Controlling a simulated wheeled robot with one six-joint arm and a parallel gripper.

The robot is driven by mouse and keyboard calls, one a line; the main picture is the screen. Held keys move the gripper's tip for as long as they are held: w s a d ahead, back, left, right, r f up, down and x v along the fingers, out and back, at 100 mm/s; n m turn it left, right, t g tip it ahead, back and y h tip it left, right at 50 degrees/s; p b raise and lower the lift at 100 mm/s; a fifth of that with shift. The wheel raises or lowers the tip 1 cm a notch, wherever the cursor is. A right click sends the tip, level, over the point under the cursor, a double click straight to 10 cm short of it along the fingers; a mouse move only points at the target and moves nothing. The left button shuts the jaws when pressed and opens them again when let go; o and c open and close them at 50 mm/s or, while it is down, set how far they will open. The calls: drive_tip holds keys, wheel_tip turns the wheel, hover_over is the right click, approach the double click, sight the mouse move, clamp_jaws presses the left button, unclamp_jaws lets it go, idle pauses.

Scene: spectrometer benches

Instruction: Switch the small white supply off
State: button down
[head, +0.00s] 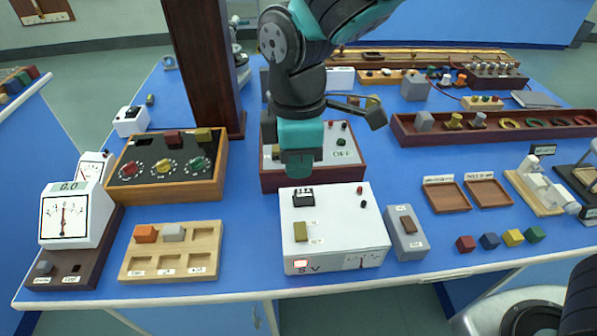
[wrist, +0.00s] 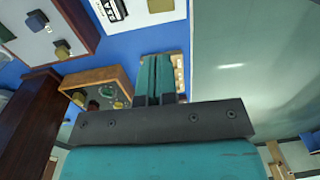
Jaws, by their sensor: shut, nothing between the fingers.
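The small white supply (head: 345,220) is a white box marked 5 V on its front, near the front middle of the bench. A brass-coloured switch (head: 300,231) stands on its top between two small labels, too small to read surely. A red-edged lamp (head: 300,264) shows on its front. In the wrist view only part of the supply (wrist: 138,12) shows at the top edge. My gripper (head: 299,172) is shut and empty, with its teal fingers pointing down above and behind the supply's top left. The fingers (wrist: 161,62) also show in the wrist view, away from the switch.
A dark red box (head: 285,181) with a white panel stands behind the supply. A grey switch box (head: 407,244) stands close at its right. A wooden tray (head: 205,237) and a knobbed wooden box (head: 152,195) are at its left. A dark column (head: 205,60) rises behind.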

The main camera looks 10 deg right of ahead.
drive_tip(key=s+d+r+m+y, duration=0.4)
drive_tip(key=s+d+r+m, duration=0.2)
drive_tip(key=s+d+m, duration=0.4)
drive_tip(key=shift+s+r+m+t, duration=0.3)
drive_tip(key=shift+s+r, duration=0.1)
drive_tip(key=shift+s, duration=0.75)
